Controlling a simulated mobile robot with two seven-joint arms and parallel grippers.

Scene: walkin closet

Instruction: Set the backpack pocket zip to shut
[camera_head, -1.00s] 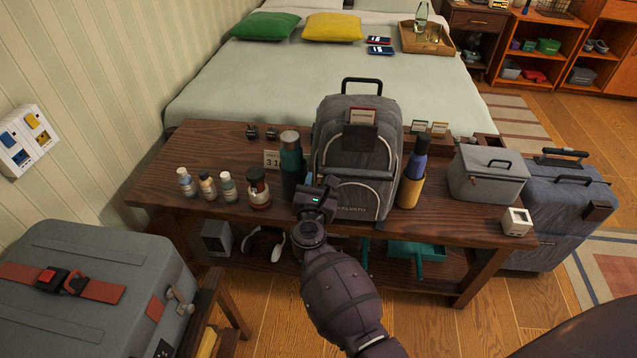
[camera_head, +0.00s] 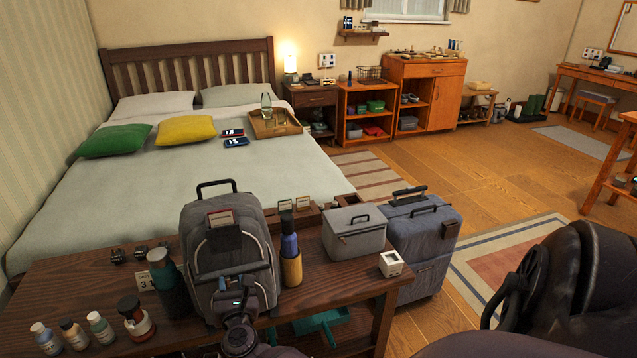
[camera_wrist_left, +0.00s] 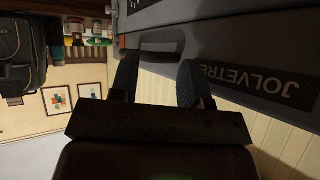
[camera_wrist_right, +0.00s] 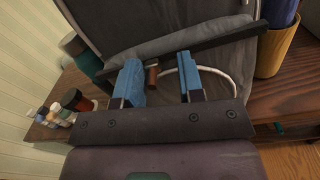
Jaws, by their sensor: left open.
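The grey backpack (camera_head: 215,222) stands upright on the dark wooden bench, its front pocket facing me. My right gripper (camera_head: 244,288) is low in front of that pocket. In the right wrist view its two blue fingers (camera_wrist_right: 161,78) are apart, with a small brown tab (camera_wrist_right: 152,77), seemingly the zip pull, between them, nearer the left finger. A dark band and pale piping run across the pocket (camera_wrist_right: 215,45). How far the zip is closed cannot be told. My left gripper (camera_wrist_left: 158,82) is open and empty beside a grey case (camera_wrist_left: 240,45); it is outside the head view.
A dark green bottle (camera_head: 168,283) stands left of the backpack and a blue bottle in a yellow holder (camera_head: 291,262) stands right. Several small bottles (camera_head: 100,326) line the bench's left. A grey box (camera_head: 354,232) and a white cube (camera_head: 391,264) occupy its right, beside a blue suitcase (camera_head: 422,245).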

